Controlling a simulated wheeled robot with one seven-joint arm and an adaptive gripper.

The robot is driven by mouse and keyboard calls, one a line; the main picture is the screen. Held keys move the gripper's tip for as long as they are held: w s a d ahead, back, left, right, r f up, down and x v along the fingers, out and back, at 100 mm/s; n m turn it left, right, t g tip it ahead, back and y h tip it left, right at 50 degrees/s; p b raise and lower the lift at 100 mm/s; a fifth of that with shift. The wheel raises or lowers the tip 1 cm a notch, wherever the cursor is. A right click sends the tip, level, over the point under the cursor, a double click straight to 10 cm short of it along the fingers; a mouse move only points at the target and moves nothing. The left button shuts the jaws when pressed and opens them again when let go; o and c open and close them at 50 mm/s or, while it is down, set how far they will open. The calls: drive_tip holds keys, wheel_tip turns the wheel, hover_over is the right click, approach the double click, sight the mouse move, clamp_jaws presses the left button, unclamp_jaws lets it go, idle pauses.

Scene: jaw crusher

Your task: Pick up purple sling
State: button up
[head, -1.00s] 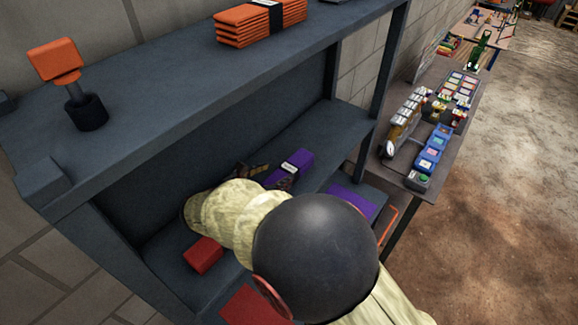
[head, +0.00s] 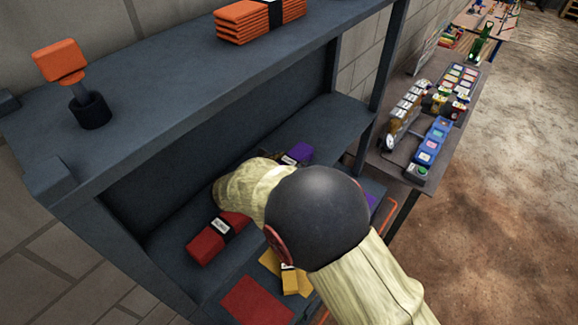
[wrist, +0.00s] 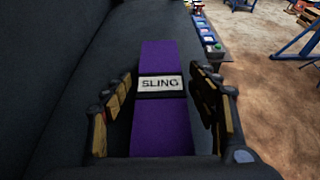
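The purple sling (wrist: 161,120) is a folded purple bundle with a black band and a white label reading SLING. It lies on the dark middle shelf. In the wrist view my gripper (wrist: 165,110) is open, with one finger on each side of the sling and gaps showing between fingers and bundle. In the head view only the far end of the purple sling (head: 300,153) shows beyond my arm. My arm hides the gripper and the rest of the sling there.
A red sling (head: 217,238) lies left of my arm on the same shelf. Yellow bundles (head: 290,280) and a red mat (head: 256,301) lie lower in front. The upper shelf (head: 170,90) overhangs the arm and carries orange slings (head: 256,18). A side table (head: 395,165) stands to the right.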

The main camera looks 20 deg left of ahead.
drive_tip(key=c, duration=1.4)
clamp_jaws()
